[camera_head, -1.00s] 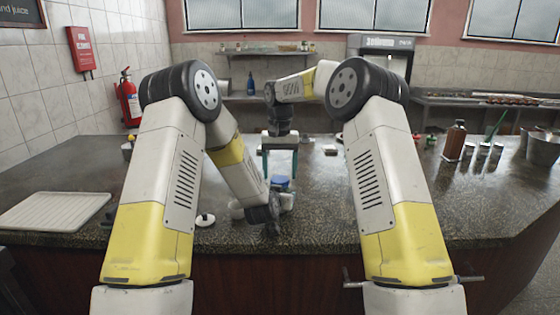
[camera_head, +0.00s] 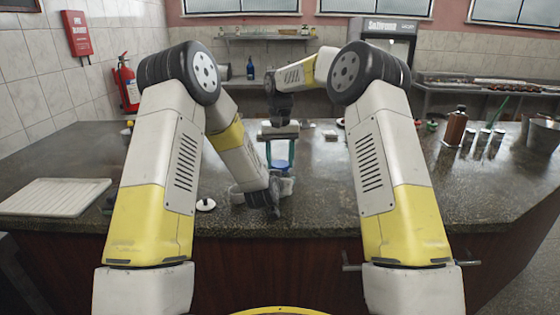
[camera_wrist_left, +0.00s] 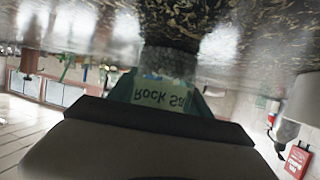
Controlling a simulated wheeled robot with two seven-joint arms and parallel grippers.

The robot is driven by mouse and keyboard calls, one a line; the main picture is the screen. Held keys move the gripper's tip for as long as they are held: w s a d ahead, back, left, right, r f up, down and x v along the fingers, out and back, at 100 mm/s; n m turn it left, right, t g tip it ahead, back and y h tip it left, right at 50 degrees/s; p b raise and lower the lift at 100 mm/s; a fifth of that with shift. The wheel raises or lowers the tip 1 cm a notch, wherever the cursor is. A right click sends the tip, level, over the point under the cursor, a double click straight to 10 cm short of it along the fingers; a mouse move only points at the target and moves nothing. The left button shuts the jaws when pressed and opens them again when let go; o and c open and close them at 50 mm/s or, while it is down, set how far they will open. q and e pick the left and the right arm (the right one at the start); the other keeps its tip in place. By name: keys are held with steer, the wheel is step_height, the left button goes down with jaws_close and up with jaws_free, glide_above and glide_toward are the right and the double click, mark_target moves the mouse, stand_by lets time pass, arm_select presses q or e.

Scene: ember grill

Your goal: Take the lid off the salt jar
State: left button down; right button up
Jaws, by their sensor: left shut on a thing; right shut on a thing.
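The salt jar (camera_wrist_left: 170,62) shows upside down in the left wrist view, with a pale green label reading "Rock Sa". It is close to the dark speckled counter. My left gripper (camera_head: 277,190) is shut on the jar from the left; its fingertips are mostly hidden in the head view. The blue lid (camera_head: 281,163) is above the jar's place in the head view. My right gripper (camera_head: 281,153) points down from above, its teal fingers shut on both sides of the lid. I cannot tell whether lid and jar still touch.
A white ribbed tray (camera_head: 52,196) lies on the counter (camera_head: 330,205) at the left. A small white round piece (camera_head: 205,205) is left of the jar. A brown bottle (camera_head: 455,127) and several shakers stand at the right. Counter space right of the jar looks clear.

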mark_target(280, 163)
steer(key=shift+n, duration=0.8)
steer(key=shift+r, duration=0.25)
steer(key=shift+r, duration=0.9)
steer(key=shift+r, duration=2)
arm_select(q)
steer(key=shift+c, duration=1.9)
jaws_free()
